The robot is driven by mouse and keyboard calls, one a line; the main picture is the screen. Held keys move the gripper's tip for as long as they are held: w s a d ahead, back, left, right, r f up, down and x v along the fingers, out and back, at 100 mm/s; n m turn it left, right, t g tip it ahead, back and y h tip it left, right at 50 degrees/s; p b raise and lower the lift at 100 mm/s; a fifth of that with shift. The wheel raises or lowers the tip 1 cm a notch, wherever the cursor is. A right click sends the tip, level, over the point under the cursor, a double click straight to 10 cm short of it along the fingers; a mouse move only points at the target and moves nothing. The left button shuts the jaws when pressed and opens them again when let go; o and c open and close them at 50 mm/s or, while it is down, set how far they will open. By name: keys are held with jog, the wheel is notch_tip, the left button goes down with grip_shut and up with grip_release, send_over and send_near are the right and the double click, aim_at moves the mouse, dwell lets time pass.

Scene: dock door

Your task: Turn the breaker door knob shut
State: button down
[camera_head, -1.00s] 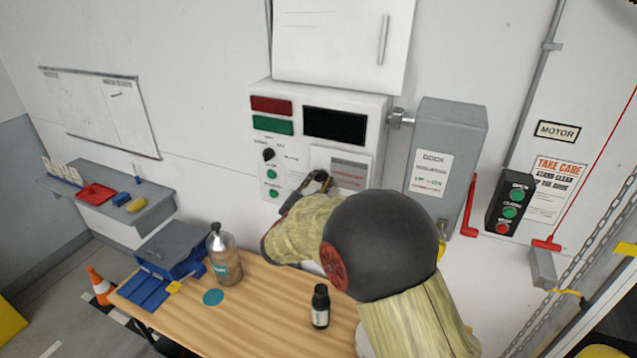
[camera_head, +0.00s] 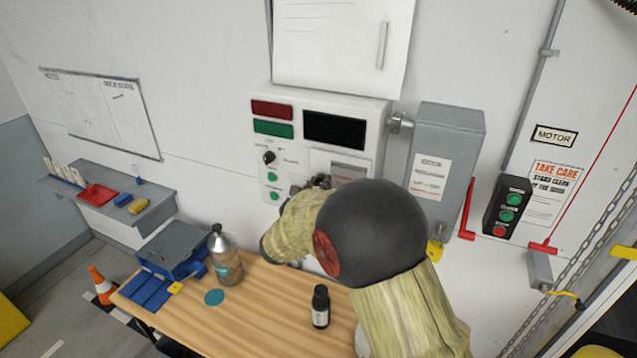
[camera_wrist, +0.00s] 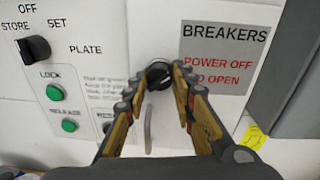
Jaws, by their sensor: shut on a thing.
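The breaker door (camera_wrist: 225,30) is a pale panel with a grey label reading "BREAKERS POWER OFF TO OPEN"; it also shows in the head view (camera_head: 326,157), partly hidden by my arm. Its round black knob (camera_wrist: 158,71) sits left of the label in the wrist view. My gripper (camera_wrist: 165,75) is shut on the knob, one finger on each side. The fingers cover the knob's sides, and I cannot tell which way it is turned. In the head view my gripper (camera_head: 318,182) is small and mostly behind my arm.
A black selector knob (camera_wrist: 35,48) and green buttons (camera_wrist: 52,92) lie left of the door. A grey switch box (camera_head: 445,145) stands right of the panel.

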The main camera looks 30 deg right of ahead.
jog(key=n+p, duration=0.1)
jog(key=n, duration=0.1)
jog(key=n+p, duration=0.2)
jog(key=shift+r+n+g, duration=0.2)
jog(key=shift+n+g, duration=0.1)
jog(key=n+p, duration=0.4)
jog(key=n, duration=0.1)
jog(key=shift+w, duration=0.1)
jog(key=c, duration=2.6)
grip_release()
jog(key=shift+f, duration=0.1)
jog(key=o, duration=1.1)
jog(key=shift+a, duration=0.1)
jog(key=v, duration=1.2)
jog(key=shift+w+f, duration=0.1)
jog(key=shift+w, duration=0.05)
